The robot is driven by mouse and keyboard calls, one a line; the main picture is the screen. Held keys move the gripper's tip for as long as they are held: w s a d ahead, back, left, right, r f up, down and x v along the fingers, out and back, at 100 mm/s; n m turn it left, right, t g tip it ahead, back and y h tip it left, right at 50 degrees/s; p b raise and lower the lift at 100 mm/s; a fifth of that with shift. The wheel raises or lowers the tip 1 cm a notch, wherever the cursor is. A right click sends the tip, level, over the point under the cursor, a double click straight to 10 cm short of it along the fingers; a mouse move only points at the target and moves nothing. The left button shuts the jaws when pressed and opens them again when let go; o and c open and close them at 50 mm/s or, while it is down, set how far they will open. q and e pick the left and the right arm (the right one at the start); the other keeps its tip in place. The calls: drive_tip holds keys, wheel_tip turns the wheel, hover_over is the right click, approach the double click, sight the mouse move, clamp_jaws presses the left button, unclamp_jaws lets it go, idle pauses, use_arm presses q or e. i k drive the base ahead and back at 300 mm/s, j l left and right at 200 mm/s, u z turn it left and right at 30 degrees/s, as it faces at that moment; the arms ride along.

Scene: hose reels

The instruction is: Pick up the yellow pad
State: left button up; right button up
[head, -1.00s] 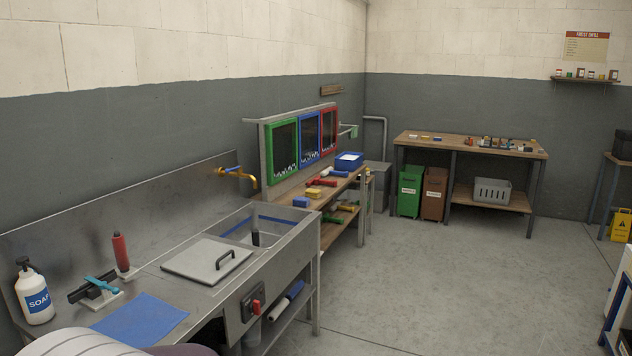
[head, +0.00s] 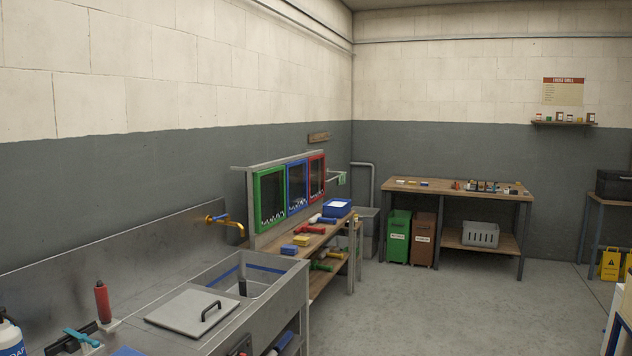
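A small yellow pad (head: 302,240) lies on the wooden bench (head: 318,229) beyond the sink. A blue pad (head: 289,249) lies just in front of it, and a red tool (head: 311,230) lies behind it. Neither of my grippers shows in the head view.
The steel sink (head: 262,284) with a lid (head: 184,311) and a brass tap (head: 232,224) stands along the left wall. Green, blue and red frames (head: 270,200) stand behind the bench. The concrete floor (head: 430,310) to the right is clear.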

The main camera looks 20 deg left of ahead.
sight(302, 241)
drive_tip(key=i+u, duration=0.35)
drive_tip(key=i, duration=4.85)
drive_tip(key=i+u, duration=0.25)
drive_tip(key=i, duration=0.15)
drive_tip(key=i+l+u, duration=0.15)
drive_tip(key=i+u, duration=0.15)
drive_tip(key=i+l+u, duration=0.25)
drive_tip(key=i, duration=0.2)
